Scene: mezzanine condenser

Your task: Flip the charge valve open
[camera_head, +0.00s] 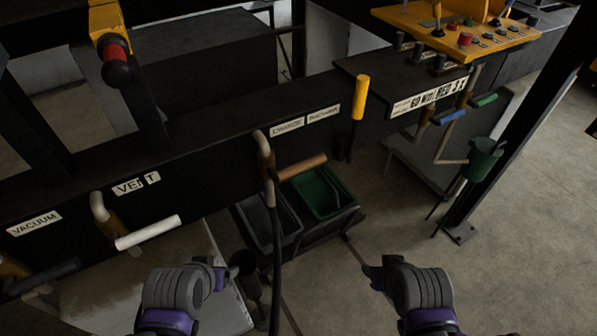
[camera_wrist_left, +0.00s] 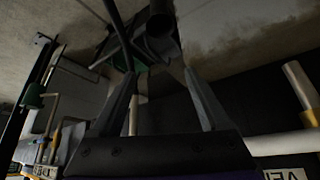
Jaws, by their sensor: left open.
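The charge valve shows in the head view as a brown lever handle (camera_head: 302,167) on a bent pipe, below the plate marked CHARGE (camera_head: 287,126). The handle points right, out from the dark panel, and a dark hose hangs from the pipe. My left gripper (camera_head: 222,274) is low and left of this handle, apart from it. In the left wrist view my left gripper (camera_wrist_left: 163,100) is open with nothing clearly held; a pale bar (camera_wrist_left: 132,115) shows beyond the fingers, and I cannot tell which part it is. My right gripper (camera_head: 374,276) is low and right of the handle; its jaws are unclear.
The white vent handle (camera_head: 148,232) and black vacuum handle (camera_head: 42,278) are at left. A yellow lever (camera_head: 360,97) stands right of the charge plate. Green and black bins (camera_head: 322,193) sit on the floor below. Blue (camera_head: 449,117) and green (camera_head: 484,100) handles are at right.

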